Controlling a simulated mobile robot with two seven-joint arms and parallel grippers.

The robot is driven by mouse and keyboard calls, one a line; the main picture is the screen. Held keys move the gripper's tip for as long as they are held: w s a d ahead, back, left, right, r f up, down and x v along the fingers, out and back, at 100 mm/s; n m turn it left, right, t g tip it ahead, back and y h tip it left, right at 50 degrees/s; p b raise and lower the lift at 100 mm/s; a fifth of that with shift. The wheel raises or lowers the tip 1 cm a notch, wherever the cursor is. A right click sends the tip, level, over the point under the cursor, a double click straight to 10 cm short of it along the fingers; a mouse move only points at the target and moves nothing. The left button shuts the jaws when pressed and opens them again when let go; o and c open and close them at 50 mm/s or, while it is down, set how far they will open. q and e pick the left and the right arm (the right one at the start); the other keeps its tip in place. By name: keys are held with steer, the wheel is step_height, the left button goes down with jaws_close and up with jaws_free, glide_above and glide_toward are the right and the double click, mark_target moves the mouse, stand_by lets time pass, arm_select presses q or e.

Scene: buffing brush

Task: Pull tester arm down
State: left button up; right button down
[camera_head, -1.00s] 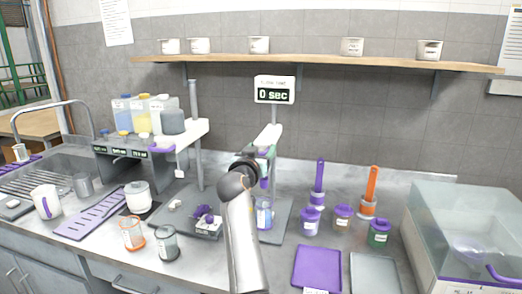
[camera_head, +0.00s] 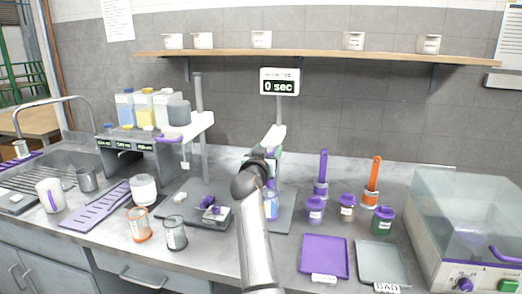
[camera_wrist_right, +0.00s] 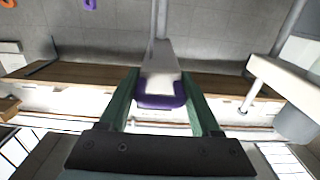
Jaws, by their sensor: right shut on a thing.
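The tester arm (camera_head: 273,138) is pale and reaches forward from a grey post beneath a display (camera_head: 279,82) that reads 0 sec. Its purple handle (camera_wrist_right: 160,92) shows in the right wrist view between the two green fingers. My right gripper (camera_head: 262,160) is at the front end of the arm, shut on this handle. A container with a blue label (camera_head: 271,205) stands below the arm on the tester's grey base (camera_head: 284,216). My right arm partly hides the base and container. My left gripper is not in view.
A second stand with a purple-handled arm (camera_head: 186,128) is to the left. Purple and orange brushes (camera_head: 322,175), small jars (camera_head: 315,208) and two trays (camera_head: 324,256) lie to the right. A clear-lidded machine (camera_head: 470,220) fills the right end.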

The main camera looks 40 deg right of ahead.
steer(key=b, duration=0.4)
glide_above(269, 179)
steer(key=v, duration=0.3)
step_height(269, 179, down, 5)
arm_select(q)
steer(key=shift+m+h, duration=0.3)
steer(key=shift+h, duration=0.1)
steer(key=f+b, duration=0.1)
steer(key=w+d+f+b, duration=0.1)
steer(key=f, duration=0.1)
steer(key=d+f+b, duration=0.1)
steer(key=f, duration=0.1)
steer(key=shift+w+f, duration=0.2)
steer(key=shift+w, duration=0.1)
arm_select(e)
steer(key=f, duration=0.4)
steer(key=shift+s+d, duration=0.15)
steer(key=shift+d, duration=0.1)
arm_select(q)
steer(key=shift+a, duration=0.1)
arm_select(e)
steer(key=shift+c, duration=1.7)
jaws_free()
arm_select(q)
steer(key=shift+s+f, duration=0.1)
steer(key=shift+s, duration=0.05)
arm_select(e)
steer(key=shift+r, duration=0.1)
